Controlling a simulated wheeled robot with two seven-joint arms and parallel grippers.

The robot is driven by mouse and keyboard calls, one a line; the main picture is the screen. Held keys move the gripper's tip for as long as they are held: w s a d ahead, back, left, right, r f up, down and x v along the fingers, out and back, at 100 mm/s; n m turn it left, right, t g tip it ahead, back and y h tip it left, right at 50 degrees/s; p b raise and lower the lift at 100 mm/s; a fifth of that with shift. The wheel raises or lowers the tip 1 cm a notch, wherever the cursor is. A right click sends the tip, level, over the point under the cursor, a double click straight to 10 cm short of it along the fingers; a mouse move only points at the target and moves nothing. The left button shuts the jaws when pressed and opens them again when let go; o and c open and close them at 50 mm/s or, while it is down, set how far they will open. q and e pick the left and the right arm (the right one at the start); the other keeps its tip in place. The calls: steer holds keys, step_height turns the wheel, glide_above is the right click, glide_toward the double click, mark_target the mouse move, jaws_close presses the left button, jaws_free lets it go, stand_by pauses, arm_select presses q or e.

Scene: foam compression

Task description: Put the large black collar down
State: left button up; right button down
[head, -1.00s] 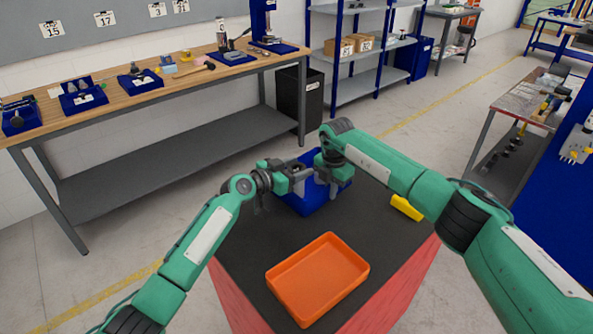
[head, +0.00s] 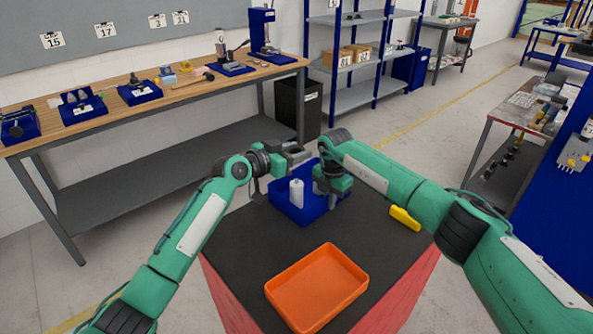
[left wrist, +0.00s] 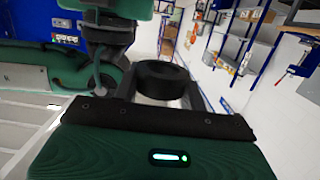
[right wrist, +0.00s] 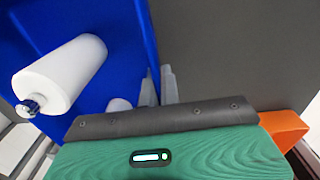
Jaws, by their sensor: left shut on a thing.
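My left gripper (head: 302,156) is shut on the large black collar, a thick dark ring (left wrist: 160,80) seen between its fingers in the left wrist view. It holds the collar in the air, at the far side of the blue bin (head: 282,203). My right gripper (head: 330,187) is low at the bin's right side. In the right wrist view its fingers (right wrist: 160,86) are close together, one on each side of the bin wall; whether they press on it is unclear. A white cylinder with a metal end (right wrist: 62,75) stands in the bin.
The bin stands on a dark-topped stand (head: 245,240) with red sides. An orange tray (head: 317,287) is at its front and a yellow block (head: 404,218) at its right. The dark top left of the tray is clear. A wooden workbench (head: 160,98) runs behind.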

mark_target(296, 183)
arm_select(q)
step_height(296, 183, down, 6)
steer(key=shift+f, duration=0.25)
stand_by(0.6)
steer(key=shift+f, duration=0.6)
steer(key=o, duration=1)
steer(key=shift+o, duration=0.2)
steer(key=shift+r, duration=0.1)
